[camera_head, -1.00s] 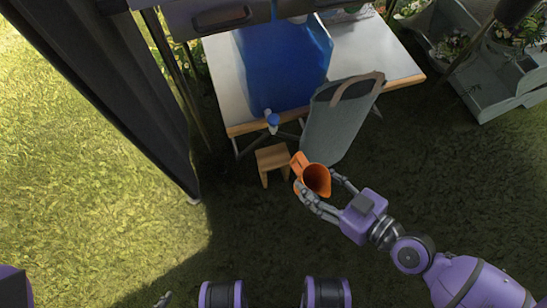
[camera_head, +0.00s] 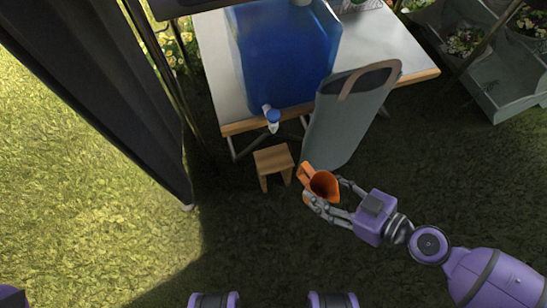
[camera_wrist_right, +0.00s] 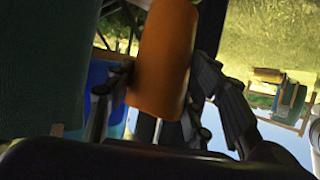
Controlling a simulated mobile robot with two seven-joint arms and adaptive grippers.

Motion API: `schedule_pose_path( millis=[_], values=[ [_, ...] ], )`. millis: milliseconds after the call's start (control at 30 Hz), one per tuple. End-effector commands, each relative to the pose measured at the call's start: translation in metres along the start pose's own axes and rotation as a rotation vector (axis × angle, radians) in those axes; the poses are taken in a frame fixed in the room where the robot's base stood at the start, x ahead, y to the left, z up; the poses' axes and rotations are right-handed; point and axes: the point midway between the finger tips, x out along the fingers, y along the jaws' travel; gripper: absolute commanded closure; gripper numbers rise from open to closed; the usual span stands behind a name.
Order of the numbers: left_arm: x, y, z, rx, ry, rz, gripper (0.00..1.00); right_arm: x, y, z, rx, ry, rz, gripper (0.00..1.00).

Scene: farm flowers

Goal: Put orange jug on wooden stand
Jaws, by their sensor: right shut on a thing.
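The orange jug (camera_head: 323,185) is held in my right gripper (camera_head: 328,198), whose fingers close around its body above the grass. Its open mouth faces up toward the head camera and its handle points to the upper left. In the right wrist view the orange jug (camera_wrist_right: 163,60) stands between the two dark fingers (camera_wrist_right: 165,110). The small wooden stand (camera_head: 273,160) is on the grass to the left of the jug, below the blue container's tap; its top is empty. The jug is apart from the stand. My left gripper cannot be seen in the head view.
A blue water container (camera_head: 285,55) with a tap (camera_head: 271,118) sits on a table (camera_head: 222,90). A tall grey-green bag or board (camera_head: 345,115) leans at the table's front, close behind the jug. A dark curtain (camera_head: 95,95) hangs at left. Grass (camera_head: 260,240) in front is clear.

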Motion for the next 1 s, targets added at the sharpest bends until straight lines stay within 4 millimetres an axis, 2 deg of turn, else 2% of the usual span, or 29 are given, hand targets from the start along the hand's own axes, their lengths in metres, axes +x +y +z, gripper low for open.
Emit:
schedule_pose_path(
  millis=[33,300,533,667,767,900,1000],
  values=[
    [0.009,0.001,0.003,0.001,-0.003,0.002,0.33,0.006,0.003,0.011,0.001,-0.005,-0.002,0.81],
    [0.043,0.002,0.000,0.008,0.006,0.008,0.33,0.025,0.029,0.045,-0.018,-0.043,-0.038,0.81],
    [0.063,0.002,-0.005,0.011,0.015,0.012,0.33,0.035,0.054,0.058,-0.034,-0.080,-0.063,0.81],
    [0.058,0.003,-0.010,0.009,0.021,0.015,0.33,0.042,0.058,0.054,-0.032,-0.087,-0.067,0.81],
    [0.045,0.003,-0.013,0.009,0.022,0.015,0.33,0.055,0.057,0.043,-0.033,-0.084,-0.066,0.81],
    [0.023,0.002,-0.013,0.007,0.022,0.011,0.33,0.087,0.054,0.023,-0.031,-0.077,-0.064,0.81],
    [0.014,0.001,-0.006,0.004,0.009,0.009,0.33,0.112,0.052,0.015,-0.030,-0.078,-0.064,0.81]
  ],
)
